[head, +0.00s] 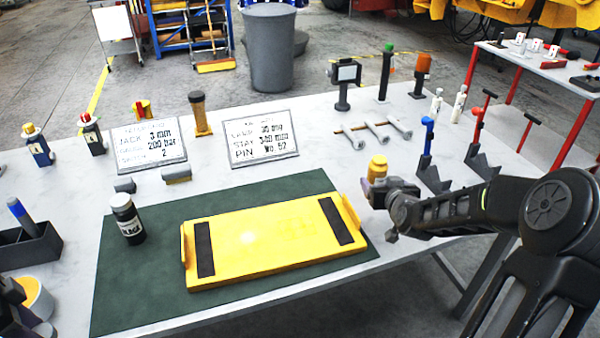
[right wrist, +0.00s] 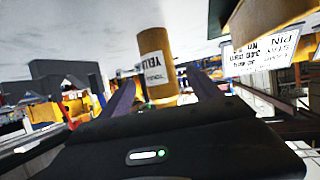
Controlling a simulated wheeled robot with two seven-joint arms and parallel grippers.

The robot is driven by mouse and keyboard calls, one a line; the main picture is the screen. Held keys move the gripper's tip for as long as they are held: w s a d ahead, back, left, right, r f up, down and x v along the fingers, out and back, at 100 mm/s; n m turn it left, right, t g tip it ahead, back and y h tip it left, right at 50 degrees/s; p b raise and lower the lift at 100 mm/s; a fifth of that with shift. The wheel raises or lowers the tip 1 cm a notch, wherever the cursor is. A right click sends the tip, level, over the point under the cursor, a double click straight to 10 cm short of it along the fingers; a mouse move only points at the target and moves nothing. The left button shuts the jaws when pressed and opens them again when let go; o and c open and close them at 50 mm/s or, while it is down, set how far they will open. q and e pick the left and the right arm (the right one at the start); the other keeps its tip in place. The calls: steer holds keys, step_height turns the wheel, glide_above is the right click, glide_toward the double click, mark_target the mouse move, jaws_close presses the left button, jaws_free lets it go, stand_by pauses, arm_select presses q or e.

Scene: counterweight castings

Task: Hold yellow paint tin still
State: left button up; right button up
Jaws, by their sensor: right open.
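The yellow paint tin (head: 377,165) stands on the grey table just right of the green mat, with its yellow top showing in the head view. My right gripper (head: 386,192) reaches in from the right at the tin and hides its lower part. In the right wrist view the tin (right wrist: 157,62), with a white label reading "YELL…", shows between the two spread fingers of the right gripper (right wrist: 163,92). The gripper is open; I cannot tell whether a finger touches the tin. Dark parts at the lower left edge of the head view look like my left gripper (head: 14,308), cut off by the frame.
A yellow casting (head: 270,240) with black strips lies on the green mat (head: 120,290). A black-labelled bottle (head: 126,218) stands left of it. Behind the tin are grey pegs (head: 375,131); blue and red clamps (head: 428,150) stand to its right. An orange-filled pot (head: 38,297) is at lower left.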

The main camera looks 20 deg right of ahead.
mark_target(380, 179)
arm_select(q)
steer(key=shift+r+p, duration=0.9)
arm_select(e)
steer(key=x, duration=0.4)
steer(key=shift+w+d+r, duration=0.1)
steer(key=shift+w, duration=0.25)
steer(key=shift+w+d, duration=0.1)
steer(key=shift+w, duration=0.15)
steer(key=shift+c, duration=0.5)
jaws_close()
